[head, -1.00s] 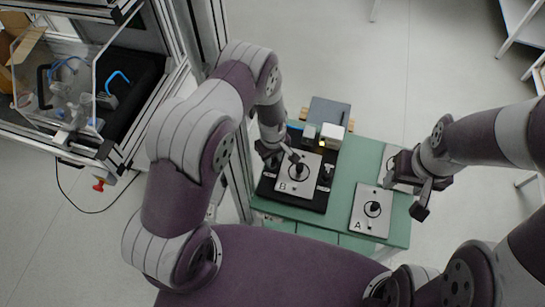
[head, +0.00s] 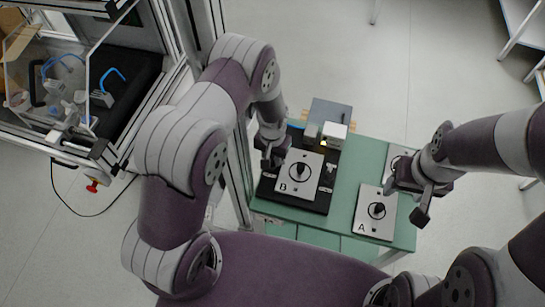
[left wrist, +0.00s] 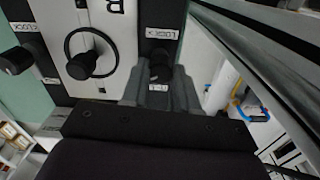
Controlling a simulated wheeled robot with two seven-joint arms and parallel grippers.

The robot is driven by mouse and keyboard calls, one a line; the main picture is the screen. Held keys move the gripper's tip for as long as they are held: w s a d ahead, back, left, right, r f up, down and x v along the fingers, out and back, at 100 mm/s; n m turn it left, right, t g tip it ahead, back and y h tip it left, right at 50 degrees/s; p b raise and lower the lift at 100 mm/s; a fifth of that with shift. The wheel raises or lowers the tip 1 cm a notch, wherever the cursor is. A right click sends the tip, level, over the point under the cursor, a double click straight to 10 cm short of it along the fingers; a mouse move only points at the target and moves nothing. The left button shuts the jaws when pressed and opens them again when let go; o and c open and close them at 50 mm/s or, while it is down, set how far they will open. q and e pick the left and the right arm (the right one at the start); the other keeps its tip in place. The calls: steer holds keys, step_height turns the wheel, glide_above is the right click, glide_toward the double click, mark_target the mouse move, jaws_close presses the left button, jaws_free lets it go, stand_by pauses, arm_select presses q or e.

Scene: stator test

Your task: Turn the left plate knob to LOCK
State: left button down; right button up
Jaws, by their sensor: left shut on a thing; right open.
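Plate B (head: 293,187), light grey with a black ring and centre knob, lies on a black base (head: 318,205); it also shows in the left wrist view (left wrist: 88,85). The left plate knob (left wrist: 160,64) is black and stands on the base beside the plate. My left gripper (head: 269,162) is shut on it; the fingers (left wrist: 160,88) flank the knob in the left wrist view. A LOCK label (left wrist: 161,33) lies at one side of the knob, another label (left wrist: 158,87) at the opposite side. The fingers partly hide the knob, so I cannot tell its pointing. My right gripper (head: 405,200) is open and empty.
The right plate knob (left wrist: 15,60) stands across plate B. Plate A (head: 374,222) lies to the right on the green table (head: 342,195), near my right gripper. A small white box (head: 335,132) stands behind the base. A framed cabinet (head: 90,135) is at far left.

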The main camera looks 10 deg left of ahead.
mark_target(272, 159)
arm_select(q)
steer(key=m+b, duration=0.1)
steer(key=m, duration=0.4)
steer(key=shift+w+r, duration=0.1)
steer(key=shift+m, duration=0.3)
stand_by(0.4)
steer(key=c, duration=0.8)
jaws_free()
steer(key=shift+c, duration=0.2)
step_height(272, 159, up, 13)
steer(key=b, duration=0.2)
